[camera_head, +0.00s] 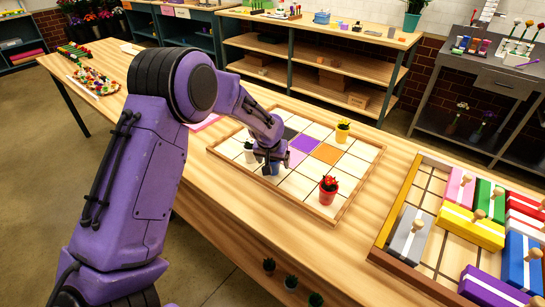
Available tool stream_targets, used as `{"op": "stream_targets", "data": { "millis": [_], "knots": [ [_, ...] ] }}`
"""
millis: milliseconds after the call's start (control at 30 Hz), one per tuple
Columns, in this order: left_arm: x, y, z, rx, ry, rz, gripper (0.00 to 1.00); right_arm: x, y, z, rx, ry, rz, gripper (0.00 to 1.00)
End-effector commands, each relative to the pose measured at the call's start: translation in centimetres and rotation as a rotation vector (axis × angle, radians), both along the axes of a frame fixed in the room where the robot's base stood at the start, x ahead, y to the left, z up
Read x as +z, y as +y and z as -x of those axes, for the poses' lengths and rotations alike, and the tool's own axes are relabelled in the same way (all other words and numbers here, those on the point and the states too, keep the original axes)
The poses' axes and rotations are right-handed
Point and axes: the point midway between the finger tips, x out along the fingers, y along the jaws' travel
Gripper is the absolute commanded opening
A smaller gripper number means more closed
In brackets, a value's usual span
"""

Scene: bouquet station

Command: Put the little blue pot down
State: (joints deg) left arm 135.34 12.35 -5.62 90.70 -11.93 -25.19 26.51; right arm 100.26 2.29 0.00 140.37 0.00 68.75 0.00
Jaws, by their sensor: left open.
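The little blue pot (274,169) stands on the wooden grid tray (315,211), mostly hidden under my left gripper (270,160). The gripper is open and points down, with its fingers close around or just above the pot; I cannot tell whether they touch it. A white pot (249,154) with a green plant is just left of the gripper. A red pot (328,192) with red flowers stands at the tray's near right, and a yellow pot (342,134) at the far side. My right gripper is not in view.
To the right, a wooden crate (385,236) holds several coloured blocks with knobs. A flower tray (94,82) is at the far left. Bare tabletop lies between tray and crate.

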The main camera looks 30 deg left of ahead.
Motion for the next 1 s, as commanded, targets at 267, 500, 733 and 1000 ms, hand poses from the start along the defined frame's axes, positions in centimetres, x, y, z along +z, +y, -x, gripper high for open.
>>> {"op": "stream_targets", "data": {
  "millis": [267, 500, 733, 1000],
  "knots": [
    [5.8, -0.8, 2.2, 0.0, -0.007, -0.001, 0.85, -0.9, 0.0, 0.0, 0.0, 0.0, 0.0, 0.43],
    [10.1, -1.3, 3.9, 0.0, -0.002, 0.0, 0.85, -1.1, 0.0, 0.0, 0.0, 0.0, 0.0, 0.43],
    [10.9, -1.5, 4.3, 0.0, 0.0, 0.0, 0.85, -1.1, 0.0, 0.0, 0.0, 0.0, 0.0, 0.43],
    [10.9, -1.4, 4.3, 0.001, 0.0, 0.0, 0.85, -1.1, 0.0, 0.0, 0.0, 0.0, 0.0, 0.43]
  ]
}}
